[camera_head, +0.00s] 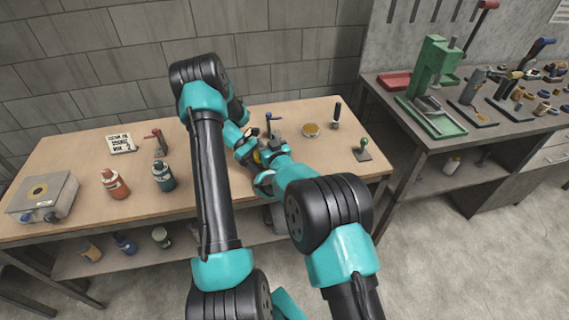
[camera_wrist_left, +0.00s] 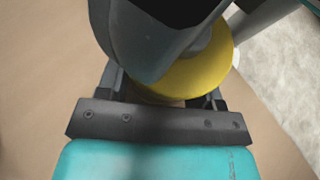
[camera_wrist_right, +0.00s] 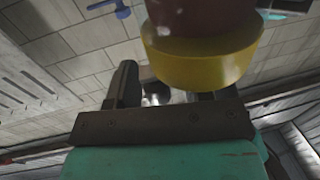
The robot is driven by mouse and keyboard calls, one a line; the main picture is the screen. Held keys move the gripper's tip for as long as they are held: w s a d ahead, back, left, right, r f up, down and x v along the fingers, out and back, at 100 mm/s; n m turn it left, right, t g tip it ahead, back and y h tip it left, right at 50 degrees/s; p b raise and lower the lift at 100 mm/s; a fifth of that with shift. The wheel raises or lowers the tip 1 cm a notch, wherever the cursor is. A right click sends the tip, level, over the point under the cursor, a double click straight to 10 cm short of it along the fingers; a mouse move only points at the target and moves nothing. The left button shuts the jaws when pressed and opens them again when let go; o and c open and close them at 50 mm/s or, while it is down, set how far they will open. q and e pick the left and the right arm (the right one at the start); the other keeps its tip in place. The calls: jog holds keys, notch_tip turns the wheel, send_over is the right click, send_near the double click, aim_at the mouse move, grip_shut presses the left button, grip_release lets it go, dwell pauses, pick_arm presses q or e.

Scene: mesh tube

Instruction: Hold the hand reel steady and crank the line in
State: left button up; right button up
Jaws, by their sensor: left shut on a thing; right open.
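The hand reel (camera_head: 257,157) shows as a small yellow patch between my two wrists, over the front middle of the bench. In the left wrist view its yellow disc (camera_wrist_left: 207,76) is close up; a dark, blurred shape covers part of it. My left gripper (camera_wrist_left: 165,96) is shut on the reel, with the gripped part mostly hidden. In the right wrist view the reel shows a yellow rim (camera_wrist_right: 205,62) and a dark red-brown middle. My right gripper (camera_wrist_right: 174,88) is open beside and below the rim. The crank knob cannot be made out.
A second bench with a green press (camera_head: 436,70) stands right.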

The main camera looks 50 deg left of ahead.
jog(key=s+d+n+g, duration=0.1)
jog(key=s+d, duration=0.1)
jog(key=d, duration=0.9)
jog(key=shift+d+g, duration=0.3)
jog(key=shift+g, duration=0.1)
jog(key=shift+w+d+r+n+g+y, duration=0.1)
jog(key=shift+w+d+n+g+y, duration=0.25)
jog(key=shift+d+n+g, duration=0.45)
jog(key=a, duration=0.8)
jog(key=w+a, duration=0.1)
jog(key=a, duration=0.3)
jog(key=shift+d, duration=0.1)
jog(key=shift+c, duration=0.4)
grip_shut()
